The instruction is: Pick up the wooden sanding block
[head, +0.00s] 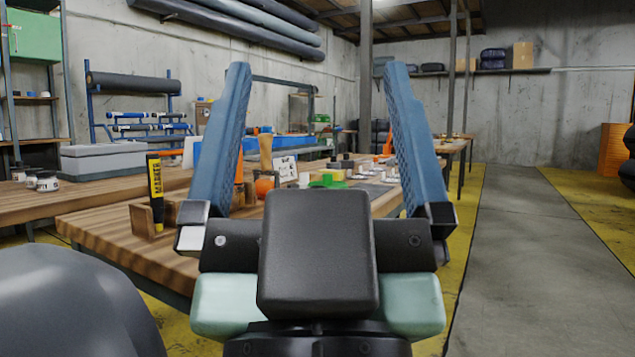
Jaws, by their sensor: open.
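My gripper (318,72) fills the middle of the head view. Its two long blue fingers stand wide apart with nothing between them, and it is apart from the bench top. The wooden workbench (105,234) lies behind and to the left of it, with many small items. I cannot clearly pick out the wooden sanding block. A small brown wooden piece (141,219) stands near the bench's front left, beside a yellow and black marker (155,190). A tan wooden piece (265,150) stands upright farther back, seen between the fingers. The gripper hides part of the bench.
A grey box (103,160) and jars (47,181) stand left. The grey floor aisle (525,240) at right is clear.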

